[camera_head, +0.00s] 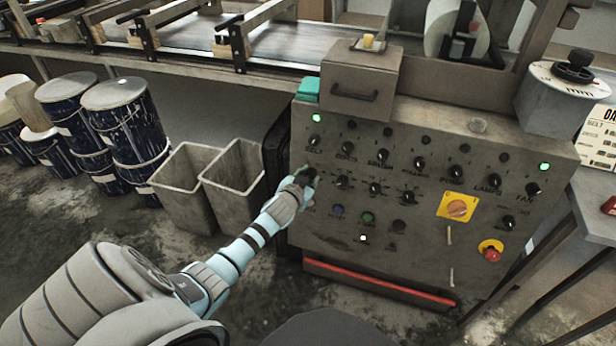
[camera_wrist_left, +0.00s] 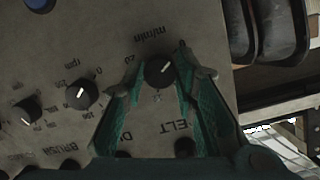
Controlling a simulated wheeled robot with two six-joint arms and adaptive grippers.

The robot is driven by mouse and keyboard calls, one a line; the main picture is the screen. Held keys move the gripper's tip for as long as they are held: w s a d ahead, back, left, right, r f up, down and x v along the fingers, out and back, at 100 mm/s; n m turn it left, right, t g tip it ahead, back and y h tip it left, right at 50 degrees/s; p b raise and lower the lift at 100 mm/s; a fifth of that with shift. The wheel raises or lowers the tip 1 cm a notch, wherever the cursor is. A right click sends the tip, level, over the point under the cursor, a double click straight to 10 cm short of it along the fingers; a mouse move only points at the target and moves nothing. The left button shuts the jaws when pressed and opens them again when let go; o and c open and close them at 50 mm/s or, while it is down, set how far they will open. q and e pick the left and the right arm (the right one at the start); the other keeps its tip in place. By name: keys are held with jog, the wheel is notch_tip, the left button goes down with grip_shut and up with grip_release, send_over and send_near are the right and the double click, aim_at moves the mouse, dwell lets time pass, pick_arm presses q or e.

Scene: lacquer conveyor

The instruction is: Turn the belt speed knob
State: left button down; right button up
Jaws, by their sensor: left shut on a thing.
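In the wrist view, the belt speed knob (camera_wrist_left: 158,72) is a round black knob with a white pointer line. A "m/min" scale is printed by it, and part of a "BELT" label shows between the fingers. The pointer slants to the upper right in that view. My left gripper (camera_wrist_left: 160,78) has its green-padded fingers shut on the knob, one on each side. In the head view my left gripper (camera_head: 305,176) is at the left edge of the grey control panel (camera_head: 400,225), and it hides the knob there.
Other black knobs sit close by, including the brush knob (camera_wrist_left: 82,94). The panel also has a yellow rotary switch (camera_head: 457,207) and a red stop button (camera_head: 491,254). Two grey bins (camera_head: 185,187) and several paint-stained drums (camera_head: 125,120) stand left of the panel.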

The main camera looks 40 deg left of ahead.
jog(key=shift+d+r, duration=0.1)
jog(key=shift+d, duration=0.25)
pick_arm(q)
jog(key=c, duration=1.3)
grip_release()
pick_arm(e)
jog(key=shift+d, duration=0.2)
jog(key=shift+a, duration=0.1)
pick_arm(q)
jog(key=v, duration=1.2)
jog(key=shift+f, duration=0.1)
pick_arm(e)
jog(key=shift+a, duration=0.2)
